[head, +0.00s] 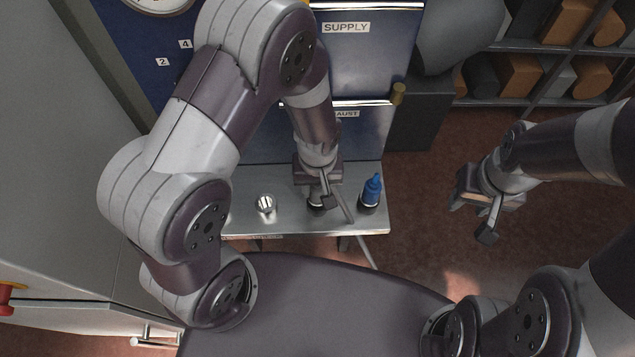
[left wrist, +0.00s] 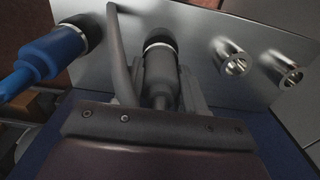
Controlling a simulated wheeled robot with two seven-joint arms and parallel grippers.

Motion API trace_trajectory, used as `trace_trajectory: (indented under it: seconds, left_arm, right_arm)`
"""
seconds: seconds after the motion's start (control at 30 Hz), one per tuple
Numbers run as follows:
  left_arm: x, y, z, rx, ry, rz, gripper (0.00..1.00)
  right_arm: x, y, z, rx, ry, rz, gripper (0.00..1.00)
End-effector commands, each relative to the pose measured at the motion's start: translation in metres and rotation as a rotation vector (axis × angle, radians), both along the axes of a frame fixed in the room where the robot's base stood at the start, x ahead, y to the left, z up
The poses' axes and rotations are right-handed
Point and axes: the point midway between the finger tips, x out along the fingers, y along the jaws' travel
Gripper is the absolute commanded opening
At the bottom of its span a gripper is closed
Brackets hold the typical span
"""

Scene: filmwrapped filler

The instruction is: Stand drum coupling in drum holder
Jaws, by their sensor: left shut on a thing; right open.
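My left gripper (head: 318,190) is over the metal table and shut on a dark grey coupling (left wrist: 160,78). The coupling has a pale ring and a black collar at its table end. I cannot tell whether that collar is part of it or a holder around it, nor whether it bears on the table. A blue coupling (head: 372,186) stands upright in a black base to the right; it also shows in the left wrist view (left wrist: 45,58). Which piece is the drum holder is unclear. My right gripper (head: 468,206) is open and empty, right of the table.
Two open silver cylinders (left wrist: 235,64) stand on the table (head: 240,222); a silver one shows left of my left gripper in the head view (head: 265,206). Blue panels (head: 350,60) rise behind the table.

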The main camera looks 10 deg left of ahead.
Motion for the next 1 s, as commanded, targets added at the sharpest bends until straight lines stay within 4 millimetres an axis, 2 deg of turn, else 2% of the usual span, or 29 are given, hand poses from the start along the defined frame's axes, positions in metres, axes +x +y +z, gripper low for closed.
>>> trace_trajectory:
  seconds: [0.13,1.0]
  left_arm:
    - [0.0001,-0.0001,-0.0086,0.0,0.0,0.0,0.04]
    - [0.0,0.0,-0.0147,0.0,0.0,0.0,0.04]
  right_arm:
    - [0.0,0.0,-0.0065,0.0,0.0,0.0,0.43]
    - [0.0,0.0,-0.0087,0.0,0.0,0.0,0.43]
